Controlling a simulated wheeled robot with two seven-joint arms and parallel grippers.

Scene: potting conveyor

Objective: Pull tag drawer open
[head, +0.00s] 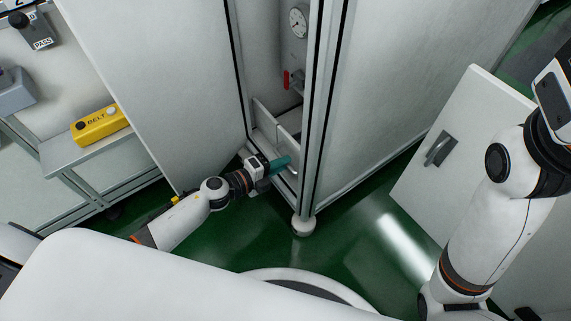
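The tag drawer (287,142) is a pale, low drawer inside the tall white cabinet, near its bottom, in the middle of the head view. Its front is partly covered by my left gripper. My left gripper (282,164) reaches in from the left, with teal fingers at the drawer front beside a pale handle. The fingers overlap in this view, so I cannot tell whether they are closed on the handle. My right arm is raised at the right edge, and its gripper is out of the picture.
The white cabinet (385,70) has a gauge (298,21) and a red valve handle (287,80) inside. A white door panel (465,130) with a grey handle (440,148) stands at right. A yellow BELT box (100,124) sits on a side shelf. Green floor is open in front.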

